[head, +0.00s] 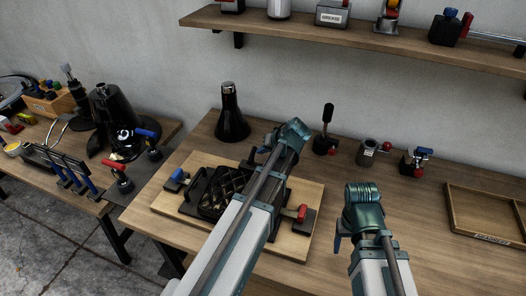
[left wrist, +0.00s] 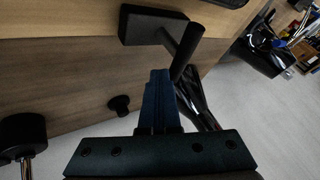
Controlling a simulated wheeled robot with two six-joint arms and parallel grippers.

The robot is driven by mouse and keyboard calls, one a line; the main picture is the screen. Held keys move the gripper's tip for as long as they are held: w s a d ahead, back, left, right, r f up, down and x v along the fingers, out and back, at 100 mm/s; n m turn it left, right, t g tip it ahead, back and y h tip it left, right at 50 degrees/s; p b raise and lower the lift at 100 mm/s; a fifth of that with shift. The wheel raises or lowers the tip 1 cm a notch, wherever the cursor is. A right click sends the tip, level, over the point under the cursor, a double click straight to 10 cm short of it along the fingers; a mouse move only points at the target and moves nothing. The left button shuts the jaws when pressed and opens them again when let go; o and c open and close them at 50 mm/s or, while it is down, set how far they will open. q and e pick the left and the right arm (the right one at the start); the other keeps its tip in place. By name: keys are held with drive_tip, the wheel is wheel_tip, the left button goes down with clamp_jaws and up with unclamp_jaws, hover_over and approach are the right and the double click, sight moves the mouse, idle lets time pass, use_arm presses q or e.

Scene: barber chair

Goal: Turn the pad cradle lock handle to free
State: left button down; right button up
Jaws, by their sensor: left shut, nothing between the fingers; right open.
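The black quilted pad (head: 222,194) lies in a dark cradle on a pale wooden board (head: 165,208). In the left wrist view a black post (left wrist: 185,50) stands out of a black block (left wrist: 143,24); I cannot tell if it is the lock handle. My left gripper (head: 258,158) is over the board's back edge in the head view, partly hidden by my arm. Its blue fingers (left wrist: 160,98) are shut and empty close beside the post; contact is unclear. My right gripper (head: 340,243) is open and empty, right of the board.
A red handle (head: 299,213) and a blue knob (head: 177,175) sit at the board's sides. A black bottle (head: 231,115), a black-knobbed lever (head: 327,120) and small clamps (head: 417,163) stand behind. A wooden tray (head: 486,228) lies right. The bench between is clear.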

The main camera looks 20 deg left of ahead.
sight(254, 147)
use_arm(q)
drive_tip(key=shift+w+a+n+g+y, duration=0.1)
drive_tip(key=shift+w+a+n+g, duration=0.15)
drive_tip(key=shift+a+n+g, duration=0.5)
drive_tip(key=shift+w+a+n+g+y, duration=0.15)
drive_tip(key=shift+a+n+g, duration=0.3)
drive_tip(key=shift+n, duration=0.55)
drive_tip(key=shift+w+a+n+g+y, duration=0.1)
drive_tip(key=shift+w+a+n+g, duration=0.2)
drive_tip(key=shift+a+n+g, duration=0.4)
drive_tip(key=shift+d, duration=0.1)
drive_tip(key=shift+s+d, duration=0.1)
drive_tip(key=shift+s, duration=0.05)
